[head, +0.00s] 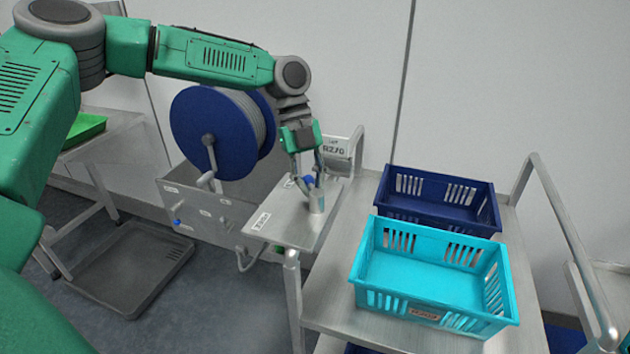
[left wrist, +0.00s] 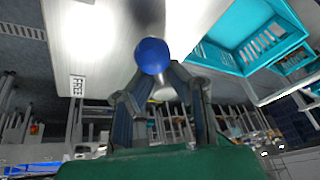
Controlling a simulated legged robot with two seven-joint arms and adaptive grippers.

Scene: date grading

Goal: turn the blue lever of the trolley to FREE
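The trolley's blue lever ends in a round blue knob (head: 308,180), above the bare metal top plate (head: 285,231) beside a short silver post (head: 317,202). The knob (left wrist: 152,56) shows whole in the left wrist view. My left gripper (head: 309,178) reaches down from above, with its fingertips at the knob. In the left wrist view its fingers (left wrist: 158,82) slant in toward the knob from both sides. I cannot tell whether they press on it. A FREE label (left wrist: 77,86) lies on the plate, left of the knob in that view. My right gripper is not in view.
A turquoise crate (head: 372,287) and a dark blue crate (head: 438,181) stand on the trolley, right of the plate. A blue reel (head: 205,132) stands behind left on a metal box (head: 205,212). A rail (head: 570,235) rises at the right.

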